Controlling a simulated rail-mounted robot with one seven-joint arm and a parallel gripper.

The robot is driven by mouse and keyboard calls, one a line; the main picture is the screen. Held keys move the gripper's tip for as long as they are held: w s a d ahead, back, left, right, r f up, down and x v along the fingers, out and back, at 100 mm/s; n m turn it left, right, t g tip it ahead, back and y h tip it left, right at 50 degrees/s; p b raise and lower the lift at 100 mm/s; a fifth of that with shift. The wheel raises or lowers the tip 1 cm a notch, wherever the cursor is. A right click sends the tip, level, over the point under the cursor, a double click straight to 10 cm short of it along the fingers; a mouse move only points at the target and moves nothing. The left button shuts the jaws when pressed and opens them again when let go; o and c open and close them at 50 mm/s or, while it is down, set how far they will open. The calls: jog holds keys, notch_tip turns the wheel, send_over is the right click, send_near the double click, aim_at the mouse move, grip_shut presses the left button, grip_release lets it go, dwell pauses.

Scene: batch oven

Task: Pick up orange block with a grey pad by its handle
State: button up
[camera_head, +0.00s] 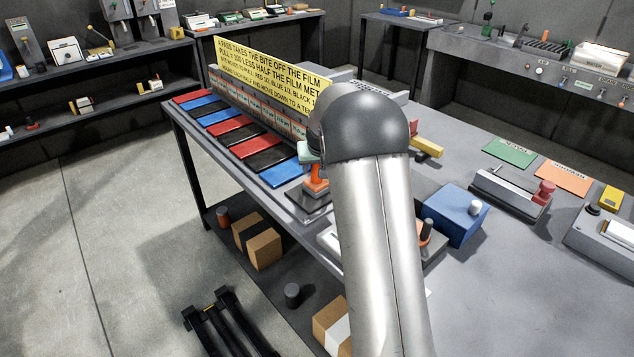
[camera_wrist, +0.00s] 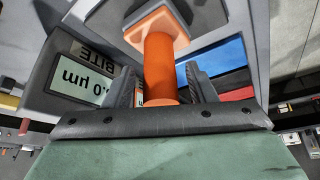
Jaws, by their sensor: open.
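The orange block (camera_wrist: 157,22) has a grey pad on its far face and an orange cylindrical handle (camera_wrist: 160,66). In the head view the orange block (camera_head: 316,187) stands near the left edge of the long grey table, partly hidden by my arm. My gripper (camera_wrist: 166,88) is open, with one finger on each side of the handle. I cannot tell whether either finger touches it. In the head view my gripper (camera_head: 306,153) is mostly hidden behind my arm.
A display box marked BITE (camera_wrist: 82,72) sits close beside my gripper. Red, blue and black plates (camera_head: 238,134) line the table edge beneath a yellow sign (camera_head: 270,72). A blue box (camera_head: 452,217) stands right of my arm.

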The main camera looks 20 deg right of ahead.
grip_shut()
jog(key=shift+r+p, duration=1)
jog(key=shift+r, duration=1.05)
jog(key=shift+a, duration=0.1)
